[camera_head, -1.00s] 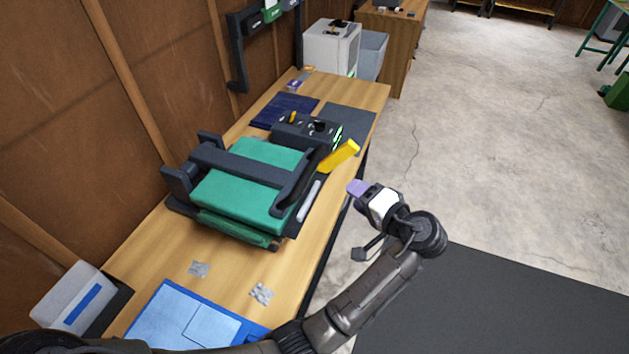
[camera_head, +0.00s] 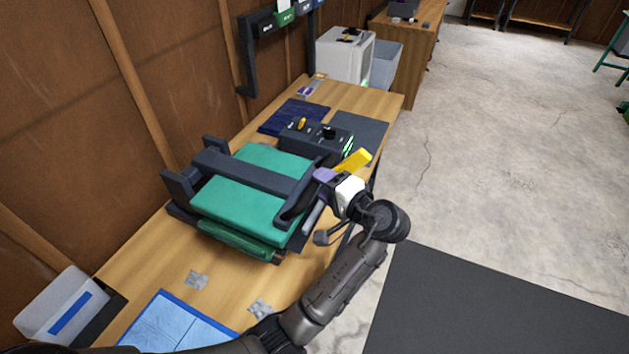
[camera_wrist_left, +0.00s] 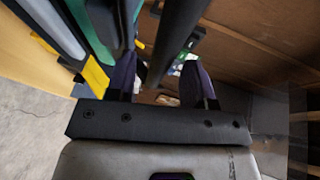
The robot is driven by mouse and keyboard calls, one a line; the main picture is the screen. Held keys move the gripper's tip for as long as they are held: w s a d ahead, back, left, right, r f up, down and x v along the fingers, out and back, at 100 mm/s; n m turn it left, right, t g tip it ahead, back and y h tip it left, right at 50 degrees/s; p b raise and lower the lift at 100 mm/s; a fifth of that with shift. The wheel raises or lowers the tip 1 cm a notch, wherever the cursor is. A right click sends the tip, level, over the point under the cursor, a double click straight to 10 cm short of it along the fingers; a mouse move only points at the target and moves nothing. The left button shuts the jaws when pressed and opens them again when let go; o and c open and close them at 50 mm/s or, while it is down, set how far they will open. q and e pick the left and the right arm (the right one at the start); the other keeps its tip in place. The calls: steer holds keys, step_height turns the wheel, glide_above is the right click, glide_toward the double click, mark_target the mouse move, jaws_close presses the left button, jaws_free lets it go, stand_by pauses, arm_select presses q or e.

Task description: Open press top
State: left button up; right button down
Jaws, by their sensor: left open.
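The press (camera_head: 245,205) sits closed on the wooden bench, with a teal top (camera_head: 243,200) and a dark frame. Its dark handle bar (camera_head: 296,202) runs along the side facing the floor. My left gripper (camera_head: 324,176) is at that side, by the far end of the bar. In the left wrist view the gripper (camera_wrist_left: 160,80) is open, its purple fingers apart. A dark bar (camera_wrist_left: 178,35) shows in the gap between them; whether it touches either finger I cannot tell. My right gripper is not in view.
A dark control box (camera_head: 318,138) stands behind the press, and a yellow piece (camera_head: 354,161) lies close to my left gripper. A blue mat (camera_head: 165,325) lies at the near end of the bench (camera_head: 225,285).

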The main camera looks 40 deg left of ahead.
arm_select(q)
steer(key=shift+b+x, duration=0.4)
steer(key=shift+x, duration=0.95)
jaws_close()
